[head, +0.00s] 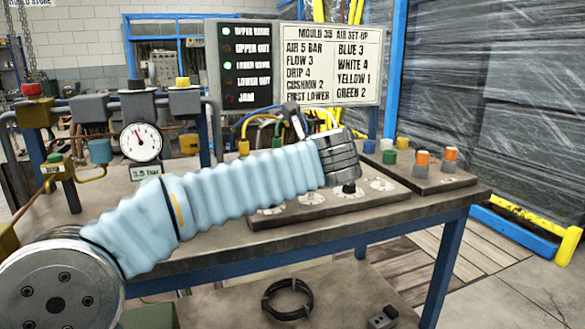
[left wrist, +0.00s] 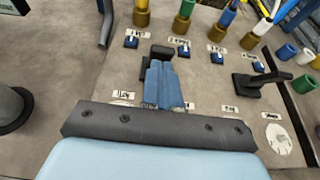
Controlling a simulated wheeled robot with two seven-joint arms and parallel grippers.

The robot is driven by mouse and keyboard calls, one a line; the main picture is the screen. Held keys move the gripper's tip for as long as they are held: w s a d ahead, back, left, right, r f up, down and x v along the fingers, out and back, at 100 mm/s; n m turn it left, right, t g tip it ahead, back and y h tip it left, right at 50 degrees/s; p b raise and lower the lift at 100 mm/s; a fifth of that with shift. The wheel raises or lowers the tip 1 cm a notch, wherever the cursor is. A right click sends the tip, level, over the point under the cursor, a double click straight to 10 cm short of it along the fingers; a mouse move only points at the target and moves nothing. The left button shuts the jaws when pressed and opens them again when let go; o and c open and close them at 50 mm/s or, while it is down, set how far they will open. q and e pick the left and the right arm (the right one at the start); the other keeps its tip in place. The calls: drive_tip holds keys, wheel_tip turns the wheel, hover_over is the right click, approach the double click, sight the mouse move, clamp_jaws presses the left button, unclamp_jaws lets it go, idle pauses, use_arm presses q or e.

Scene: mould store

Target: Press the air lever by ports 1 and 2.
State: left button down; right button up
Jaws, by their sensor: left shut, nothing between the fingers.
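The air lever (left wrist: 160,51) by ports 1 and 2 is a black pad on a dark block, in the upper middle of the left wrist view. My left gripper (left wrist: 159,66) is shut and empty, its blue fingertips at the lever's near side and partly covering it. I cannot tell whether they touch it. The port 1 fitting (left wrist: 141,17), with a yellow hose, and the port 2 fitting (left wrist: 182,22), with a green hose, stand just beyond. In the head view my sleeved left arm hides the lever. My right gripper is in neither view.
A second black lever (left wrist: 258,82) stands right of my fingers, by the blue- and white-hosed fittings. A gauge (head: 141,140) stands left on the bench. Colored plugs sit on a plate (head: 430,177) at right. The set-up board (head: 330,62) stands behind; two green lamps are lit.

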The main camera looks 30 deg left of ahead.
use_arm(q)
drive_tip(key=shift+w+a+r, duration=0.15)
drive_tip(key=shift+w+a, duration=0.05)
